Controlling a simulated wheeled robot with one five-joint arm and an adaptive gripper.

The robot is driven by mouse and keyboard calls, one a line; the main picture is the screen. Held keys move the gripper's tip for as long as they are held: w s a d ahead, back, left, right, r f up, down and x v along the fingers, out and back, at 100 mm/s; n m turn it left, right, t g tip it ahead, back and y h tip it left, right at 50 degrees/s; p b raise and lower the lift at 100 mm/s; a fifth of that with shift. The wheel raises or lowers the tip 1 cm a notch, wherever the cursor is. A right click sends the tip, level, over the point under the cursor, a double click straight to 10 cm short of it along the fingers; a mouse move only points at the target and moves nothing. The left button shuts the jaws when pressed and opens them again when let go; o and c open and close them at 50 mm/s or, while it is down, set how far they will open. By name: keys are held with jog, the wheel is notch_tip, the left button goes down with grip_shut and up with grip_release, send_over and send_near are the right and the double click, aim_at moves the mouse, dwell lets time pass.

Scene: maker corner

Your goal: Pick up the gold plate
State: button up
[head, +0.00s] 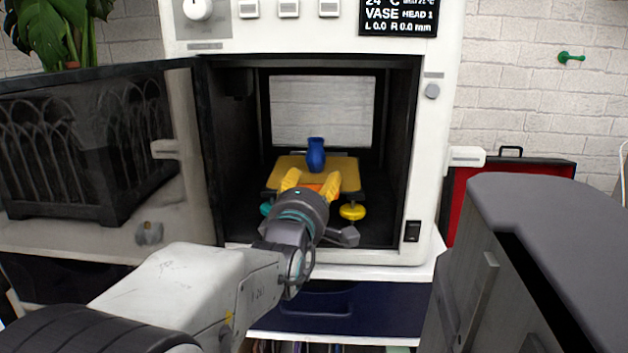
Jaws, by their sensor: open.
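The gold plate (345,171) lies flat inside the open white printer chamber, on a dark bed. A small blue vase (316,155) stands upright on the plate, near its back middle. My gripper (311,183) reaches in through the chamber opening. Its yellow fingers are spread apart, with the tips at the plate's front edge. The fingers and wrist hide part of that front edge. I cannot tell whether the fingers touch the plate.
The printer's door (110,160) is swung open to the left. A yellow knob (352,212) sits under the bed's right front. The chamber walls are close on both sides. A grey cabinet (560,240) stands at the right, with a red-lined case (515,180) behind it.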

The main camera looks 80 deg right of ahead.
jog(key=shift+d, duration=0.5)
jog(key=shift+o, duration=0.2)
grip_shut()
jog(key=shift+r, duration=0.1)
